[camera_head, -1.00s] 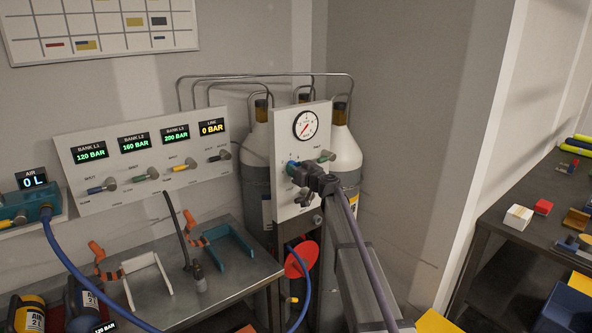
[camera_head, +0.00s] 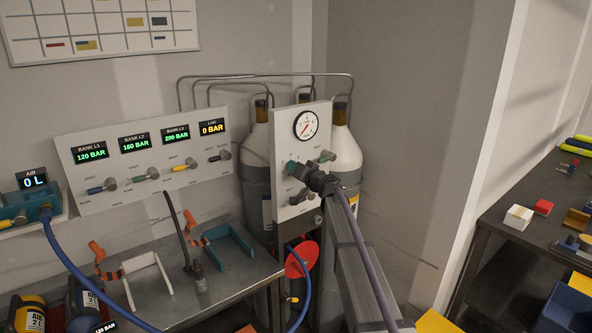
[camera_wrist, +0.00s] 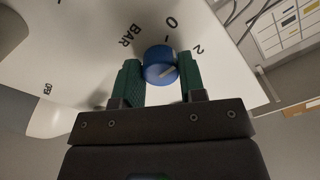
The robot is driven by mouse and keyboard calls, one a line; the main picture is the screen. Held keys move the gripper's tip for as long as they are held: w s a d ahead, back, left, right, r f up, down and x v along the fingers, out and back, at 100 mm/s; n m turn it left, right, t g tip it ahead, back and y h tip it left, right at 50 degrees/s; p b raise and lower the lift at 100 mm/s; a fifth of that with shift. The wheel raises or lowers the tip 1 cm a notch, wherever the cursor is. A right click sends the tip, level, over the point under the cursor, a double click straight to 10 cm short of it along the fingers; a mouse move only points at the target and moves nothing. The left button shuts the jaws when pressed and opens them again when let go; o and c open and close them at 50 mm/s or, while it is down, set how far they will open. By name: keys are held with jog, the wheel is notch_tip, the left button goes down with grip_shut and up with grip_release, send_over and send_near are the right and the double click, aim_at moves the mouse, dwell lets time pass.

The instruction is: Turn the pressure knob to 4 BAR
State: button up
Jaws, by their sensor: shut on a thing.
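The blue pressure knob (camera_wrist: 160,65) sits on the white panel, with a white pointer line on its face. In the wrist view, it lies between the two green finger pads of my gripper (camera_wrist: 160,82), which is shut on it. The panel markings "BAR", "0" and "2" show around the knob; a 4 mark is not visible there. In the head view, my gripper (camera_head: 294,169) is at the panel's left side and hides the knob. The round gauge (camera_head: 305,125) above has a red needle pointing to the lower left. The line display (camera_head: 212,128) reads 0 BAR.
Another knob (camera_head: 327,156) is right of my gripper on the same panel. Gas cylinders (camera_head: 346,150) stand behind it. A bank panel (camera_head: 150,195) with several valves is at left, above a metal bench (camera_head: 240,277). A red disc (camera_head: 300,260) and blue hose are below.

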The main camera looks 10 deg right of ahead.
jog(key=shift+r+m, duration=0.15)
jog(key=shift+m, duration=8.35)
jog(key=o, duration=0.9)
jog(key=v, duration=1)
jog(key=shift+s+d, duration=0.15)
jog(key=shift+s, duration=0.2)
